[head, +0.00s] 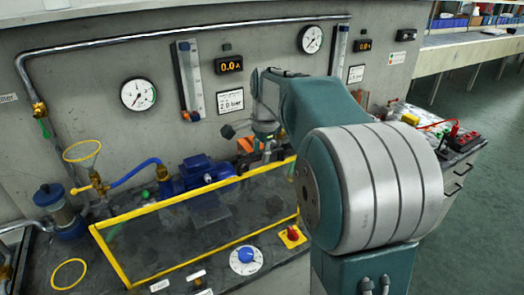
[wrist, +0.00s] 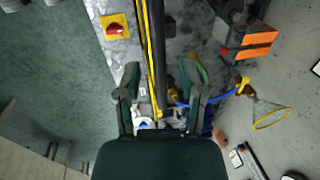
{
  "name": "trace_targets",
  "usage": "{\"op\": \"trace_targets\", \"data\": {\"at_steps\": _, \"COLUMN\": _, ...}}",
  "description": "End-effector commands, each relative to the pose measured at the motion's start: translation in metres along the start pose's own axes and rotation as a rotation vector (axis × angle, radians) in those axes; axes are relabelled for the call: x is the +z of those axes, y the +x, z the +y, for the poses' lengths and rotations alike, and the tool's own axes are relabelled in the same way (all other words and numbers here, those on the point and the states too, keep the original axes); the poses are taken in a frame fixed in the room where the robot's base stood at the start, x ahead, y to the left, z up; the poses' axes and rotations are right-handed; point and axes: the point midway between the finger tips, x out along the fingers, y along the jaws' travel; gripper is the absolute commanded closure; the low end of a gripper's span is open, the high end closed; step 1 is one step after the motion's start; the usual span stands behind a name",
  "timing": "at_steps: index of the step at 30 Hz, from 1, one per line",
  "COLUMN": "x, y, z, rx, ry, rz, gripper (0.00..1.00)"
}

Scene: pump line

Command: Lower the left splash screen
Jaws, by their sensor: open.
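The left splash screen (head: 190,194) is a clear panel with a yellow frame. In the head view it stands upright along the bench front, before the blue pump (head: 199,172). My gripper (head: 255,138) is above the right part of its top bar, partly hidden by my arm. In the wrist view the yellow frame (wrist: 152,60) runs lengthwise between the two spread fingers of my gripper (wrist: 163,88). The fingers look open, with gaps to the bar; contact cannot be told. My arm hides the bench to the right, and no other screen is seen.
A blue knob on a white dial (head: 245,258) and a red switch on a yellow plate (head: 292,236) sit in front of the screen. A yellow valve (head: 97,184) with a blue hose is at the left. Gauges (head: 138,94) hang on the wall behind.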

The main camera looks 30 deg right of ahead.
Motion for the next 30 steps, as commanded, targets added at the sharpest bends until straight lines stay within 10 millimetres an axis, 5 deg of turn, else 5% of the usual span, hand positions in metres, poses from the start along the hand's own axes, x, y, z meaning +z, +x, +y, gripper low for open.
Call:
{"op": "trace_targets", "data": {"at_steps": 6, "x": -0.002, "y": 0.000, "z": 0.000, "rx": -0.001, "ry": -0.001, "rz": -0.003, "gripper": 0.53}}
{"op": "trace_targets", "data": {"at_steps": 9, "x": -0.004, "y": 0.000, "z": 0.000, "rx": -0.001, "ry": -0.001, "rz": -0.004, "gripper": 0.98}}
{"op": "trace_targets", "data": {"at_steps": 10, "x": -0.004, "y": 0.000, "z": 0.000, "rx": -0.002, "ry": -0.001, "rz": -0.005, "gripper": 1.00}}
{"op": "trace_targets", "data": {"at_steps": 23, "x": -0.008, "y": 0.001, "z": 0.000, "rx": -0.005, "ry": 0.000, "rz": 0.001, "gripper": 1.00}}
{"op": "trace_targets", "data": {"at_steps": 30, "x": -0.009, "y": 0.025, "z": 0.005, "rx": -0.002, "ry": 0.000, "rz": 0.001, "gripper": 1.00}}
